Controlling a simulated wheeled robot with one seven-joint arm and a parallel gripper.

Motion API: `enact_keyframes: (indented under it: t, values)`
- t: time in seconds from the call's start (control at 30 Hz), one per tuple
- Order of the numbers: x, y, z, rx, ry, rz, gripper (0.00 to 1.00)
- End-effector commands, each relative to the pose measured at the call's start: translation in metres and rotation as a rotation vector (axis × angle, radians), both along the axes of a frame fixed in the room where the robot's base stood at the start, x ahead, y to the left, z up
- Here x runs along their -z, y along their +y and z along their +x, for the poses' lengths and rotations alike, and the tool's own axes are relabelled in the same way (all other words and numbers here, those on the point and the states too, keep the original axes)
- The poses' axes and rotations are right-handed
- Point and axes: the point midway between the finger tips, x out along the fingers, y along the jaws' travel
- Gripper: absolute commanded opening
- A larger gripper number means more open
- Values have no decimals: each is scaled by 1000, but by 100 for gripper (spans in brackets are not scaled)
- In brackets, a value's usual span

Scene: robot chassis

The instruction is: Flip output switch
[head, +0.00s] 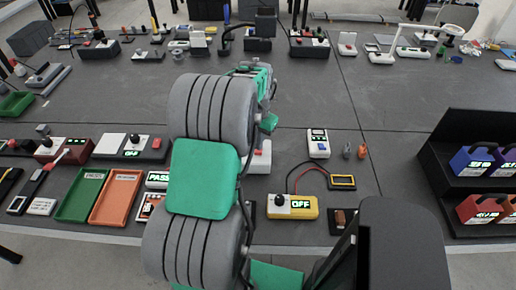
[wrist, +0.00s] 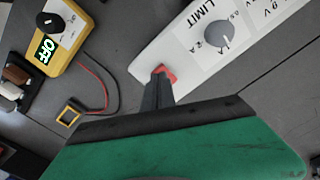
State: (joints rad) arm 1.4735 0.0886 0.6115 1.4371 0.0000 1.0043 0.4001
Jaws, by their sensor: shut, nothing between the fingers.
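A white panel box (wrist: 205,45) with a grey knob (wrist: 214,35) marked LIMIT fills the upper right of the wrist view. A small red switch (wrist: 166,72) sits near its lower left end. My gripper (wrist: 157,85) is shut and empty, its dark fingertips right at the red switch and partly covering it. I cannot tell whether they touch it or which way the switch lies. In the head view only a part of the white box (head: 261,158) shows beside my arm, which hides the fingertips and the switch.
A yellow box (head: 291,207) with a black knob and an OFF display stands in front, wired to a small yellow-framed meter (head: 342,182). A white meter (head: 318,143) stands behind. Green (head: 79,198) and orange (head: 116,199) trays lie left. A dark shelf (head: 470,150) stands right.

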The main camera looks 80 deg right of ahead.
Motion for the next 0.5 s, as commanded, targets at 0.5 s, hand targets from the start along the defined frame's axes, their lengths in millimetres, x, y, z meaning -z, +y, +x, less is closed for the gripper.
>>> enact_keyframes:
  t: [0.5]
  values:
    - [4,0,0,0,0,0,0]
